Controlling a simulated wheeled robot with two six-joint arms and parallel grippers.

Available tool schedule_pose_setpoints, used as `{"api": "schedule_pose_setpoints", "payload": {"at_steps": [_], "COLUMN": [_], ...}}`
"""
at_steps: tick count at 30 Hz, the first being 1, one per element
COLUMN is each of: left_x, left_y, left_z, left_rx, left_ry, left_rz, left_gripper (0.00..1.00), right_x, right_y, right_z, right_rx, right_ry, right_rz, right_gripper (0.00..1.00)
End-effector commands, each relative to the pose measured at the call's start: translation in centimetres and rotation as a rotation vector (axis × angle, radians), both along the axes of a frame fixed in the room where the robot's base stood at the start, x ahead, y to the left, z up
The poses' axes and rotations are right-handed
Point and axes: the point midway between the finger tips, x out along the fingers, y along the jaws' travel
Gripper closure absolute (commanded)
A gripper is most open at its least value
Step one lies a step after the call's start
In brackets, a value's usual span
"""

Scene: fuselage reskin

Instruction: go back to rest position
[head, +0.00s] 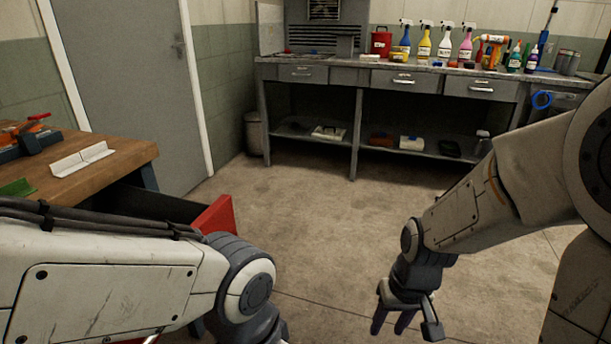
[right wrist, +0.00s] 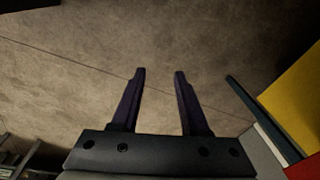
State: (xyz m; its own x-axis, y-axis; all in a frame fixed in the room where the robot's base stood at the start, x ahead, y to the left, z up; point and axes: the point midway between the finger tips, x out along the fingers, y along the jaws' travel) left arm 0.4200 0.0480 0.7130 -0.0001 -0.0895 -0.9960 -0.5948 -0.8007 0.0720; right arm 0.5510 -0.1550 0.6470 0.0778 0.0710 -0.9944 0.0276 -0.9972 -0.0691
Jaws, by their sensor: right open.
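My right gripper (head: 393,322) hangs over the bare floor at the lower right of the head view, pointing down. In the right wrist view its two dark purple fingers (right wrist: 160,75) are apart with nothing between them. My left arm comes in from the left of the head view and bends down at the bottom edge. Its gripper is out of the picture.
A wooden workbench (head: 120,160) with an open red-fronted drawer (head: 215,214) stands at the left. A grey bench (head: 300,62) with spray bottles and a red can (head: 381,42) is at the back. A yellow panel (right wrist: 295,95) shows beside the right gripper. The middle floor is clear.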

Motion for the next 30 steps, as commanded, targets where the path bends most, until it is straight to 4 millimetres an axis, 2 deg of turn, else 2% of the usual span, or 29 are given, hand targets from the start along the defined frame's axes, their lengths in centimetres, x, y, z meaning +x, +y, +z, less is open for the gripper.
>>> {"api": "schedule_pose_setpoints", "payload": {"at_steps": [5, 11, 17, 20, 24, 27, 30], "left_x": [0.0, 0.0, 0.0, 0.0, 0.0, 0.0, 0.0], "left_y": [0.0, 0.0, 0.0, 0.0, 0.0, 0.0, 0.0], "left_z": [0.0, 0.0, 0.0, 0.0, 0.0, 0.0, 0.0], "left_rx": [0.000, 0.000, 0.000, 0.000, 0.000, 0.000, 0.000], "left_ry": [0.000, 0.000, 0.000, 0.000, 0.000, 0.000, 0.000], "left_rz": [0.000, 0.000, 0.000, 0.000, 0.000, 0.000, 0.000], "left_gripper": [1.00, 1.00, 1.00, 1.00, 1.00, 1.00, 1.00], "right_x": [0.5, -0.9, -3.4, -5.2, -8.6, -11.0, -12.5], "right_y": [-3.0, 0.7, 4.4, 6.3, 8.9, 10.2, 10.7], "right_z": [0.8, 1.9, 3.2, 4.0, 5.2, 6.0, 6.5], "right_rx": [-0.066, -0.051, -0.034, -0.024, -0.013, -0.007, -0.006], "right_ry": [-0.152, -0.131, -0.095, -0.071, -0.031, -0.002, 0.017], "right_rz": [-0.036, 0.084, 0.223, 0.308, 0.449, 0.542, 0.597], "right_gripper": [0.55, 0.55, 0.55, 0.55, 0.55, 0.55, 0.55]}}
